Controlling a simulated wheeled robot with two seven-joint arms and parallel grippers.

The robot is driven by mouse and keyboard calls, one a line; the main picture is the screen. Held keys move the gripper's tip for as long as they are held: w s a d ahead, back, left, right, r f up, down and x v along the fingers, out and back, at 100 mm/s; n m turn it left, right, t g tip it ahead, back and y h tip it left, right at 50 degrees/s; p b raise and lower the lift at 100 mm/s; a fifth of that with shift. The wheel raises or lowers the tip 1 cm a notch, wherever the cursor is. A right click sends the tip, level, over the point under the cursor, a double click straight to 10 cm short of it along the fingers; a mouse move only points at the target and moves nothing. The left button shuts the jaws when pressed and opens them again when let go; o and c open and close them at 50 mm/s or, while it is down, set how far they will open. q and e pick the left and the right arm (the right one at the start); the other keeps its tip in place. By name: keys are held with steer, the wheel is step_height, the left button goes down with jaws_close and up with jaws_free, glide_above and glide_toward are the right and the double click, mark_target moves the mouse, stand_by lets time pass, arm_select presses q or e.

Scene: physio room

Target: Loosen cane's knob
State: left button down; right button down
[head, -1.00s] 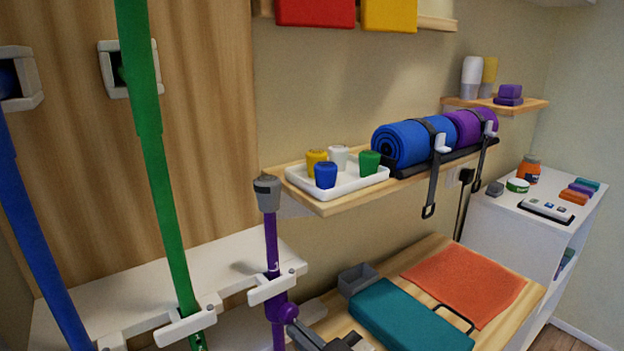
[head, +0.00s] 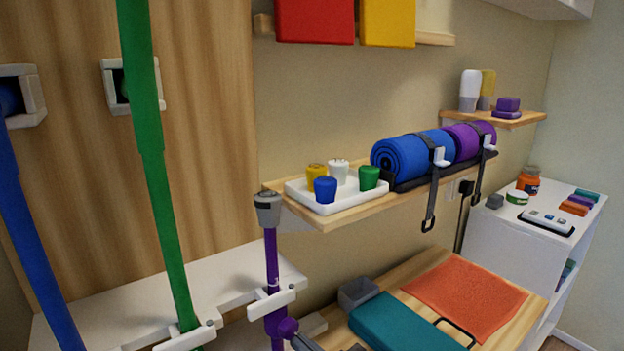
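The purple cane (head: 271,255) stands upright with a grey top (head: 268,208), held in a white clip (head: 271,303) on the left of the shelf. Below the clip is a purple collar (head: 285,327) on the cane, at the bottom of the head view. My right gripper (head: 303,342) is at the bottom edge, its dark grey tip close beside the collar's right side. Its fingers are mostly cut off, so I cannot tell whether it touches or grips the knob. My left gripper is not in view.
A wooden shelf with a white tray (head: 290,190) of several coloured cups is just right of the cane's top.

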steer(key=p+v, duration=0.1)
steer(key=v, duration=0.5)
steer(key=shift+p, duration=0.4)
steer(key=shift+f, duration=0.1)
